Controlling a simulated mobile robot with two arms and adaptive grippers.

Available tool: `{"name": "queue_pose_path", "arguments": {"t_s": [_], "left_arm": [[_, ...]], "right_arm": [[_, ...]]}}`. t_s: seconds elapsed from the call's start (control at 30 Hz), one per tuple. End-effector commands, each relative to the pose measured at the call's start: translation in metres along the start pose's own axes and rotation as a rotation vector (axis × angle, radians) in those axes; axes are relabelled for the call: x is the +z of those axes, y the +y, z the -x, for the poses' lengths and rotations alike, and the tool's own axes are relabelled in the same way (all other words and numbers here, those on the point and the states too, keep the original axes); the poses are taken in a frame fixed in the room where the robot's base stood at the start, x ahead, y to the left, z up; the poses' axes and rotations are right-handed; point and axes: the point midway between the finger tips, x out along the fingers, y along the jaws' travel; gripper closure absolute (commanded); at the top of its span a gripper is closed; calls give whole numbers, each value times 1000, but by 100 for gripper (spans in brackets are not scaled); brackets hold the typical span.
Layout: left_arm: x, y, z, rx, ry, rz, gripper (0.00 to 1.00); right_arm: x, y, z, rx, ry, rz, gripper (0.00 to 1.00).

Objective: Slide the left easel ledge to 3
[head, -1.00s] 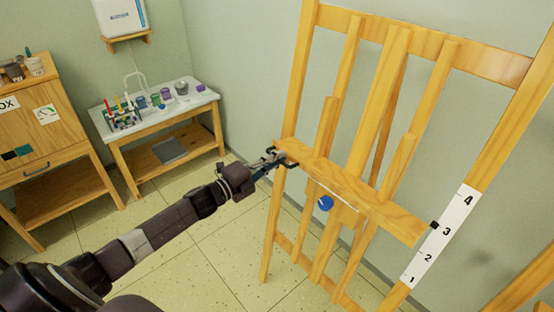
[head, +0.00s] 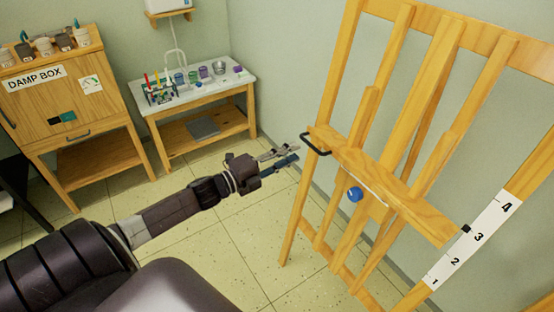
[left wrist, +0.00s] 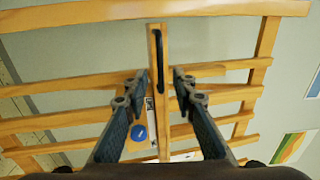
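The wooden easel ledge (head: 400,196) crosses the easel (head: 340,95) on the right of the head view. Its black pointer (head: 466,229) lines up with the 3 on the white number scale (head: 479,237). A black handle (head: 316,144) is on the ledge's left end. A blue knob (head: 355,194) sits below the ledge. My left gripper (head: 296,153) is open and empty, just left of the handle and apart from it. In the left wrist view, the ledge (left wrist: 158,120) and handle (left wrist: 160,60) appear between and beyond the open fingers (left wrist: 160,72). My right gripper is not in view.
A white-topped table (head: 190,92) with paint jars and tools stands at the back. A wooden damp box cabinet (head: 75,100) is at the left. The tiled floor (head: 230,245) is clear between my left arm and the easel.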

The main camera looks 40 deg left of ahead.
Motion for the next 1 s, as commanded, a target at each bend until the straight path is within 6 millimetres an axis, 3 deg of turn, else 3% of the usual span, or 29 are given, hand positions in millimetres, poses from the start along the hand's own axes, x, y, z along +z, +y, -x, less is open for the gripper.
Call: {"name": "queue_pose_path", "arguments": {"t_s": [0.1, 0.3, 1.0], "left_arm": [[0, 1, 19, 3, 0, -1, 75], [0, 1, 39, 2, 0, -1, 75], [0, 0, 45, 0, -1, 0, 75]], "right_arm": [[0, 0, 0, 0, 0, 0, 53], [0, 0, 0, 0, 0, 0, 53], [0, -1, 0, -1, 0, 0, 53]]}}
